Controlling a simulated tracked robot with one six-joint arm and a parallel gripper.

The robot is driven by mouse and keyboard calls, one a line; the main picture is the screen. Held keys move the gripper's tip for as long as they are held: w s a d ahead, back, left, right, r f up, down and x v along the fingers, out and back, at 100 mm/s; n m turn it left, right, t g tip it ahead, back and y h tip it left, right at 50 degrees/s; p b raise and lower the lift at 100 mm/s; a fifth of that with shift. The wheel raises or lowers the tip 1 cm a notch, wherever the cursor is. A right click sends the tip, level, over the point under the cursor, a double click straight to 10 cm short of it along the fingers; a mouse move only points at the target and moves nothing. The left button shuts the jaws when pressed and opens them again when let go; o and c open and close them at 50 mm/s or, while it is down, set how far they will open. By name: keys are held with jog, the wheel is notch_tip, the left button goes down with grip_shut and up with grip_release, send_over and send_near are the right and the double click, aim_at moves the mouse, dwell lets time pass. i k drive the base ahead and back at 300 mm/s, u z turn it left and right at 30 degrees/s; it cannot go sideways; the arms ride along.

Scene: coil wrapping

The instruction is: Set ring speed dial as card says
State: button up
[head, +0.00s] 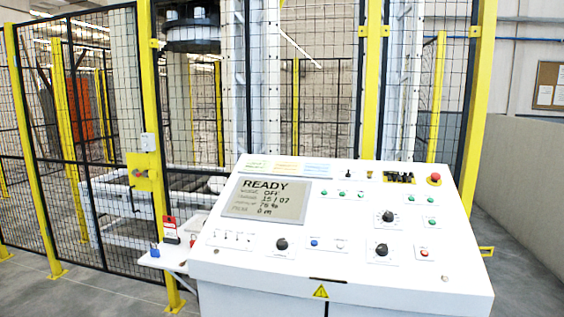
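The white control panel (340,270) stands in front of a mesh fence. Three black dials show on it: a lower left dial (282,244), an upper right dial (388,216) and a lower right dial (381,249). Their labels and settings are too small to read, so I cannot tell which is the ring speed dial. The screen (265,199) shows READY, OFF, 15 / 07, 75 % and 0 m. Green, orange and blue labels (287,167) lie along the panel's top edge; their text is unreadable, and I cannot tell whether one is the card. My gripper is not in view.
A red emergency button (435,178) sits at the panel's upper right. A small side shelf (168,258) holds a blue item (154,250) and a red-and-white item (170,230). Yellow fence posts (370,80) stand behind. Bare floor lies at left and right.

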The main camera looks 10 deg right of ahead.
aim_at(388, 217)
jog(key=z, duration=0.1)
jog(key=i, duration=1)
jog(key=z, duration=0.3)
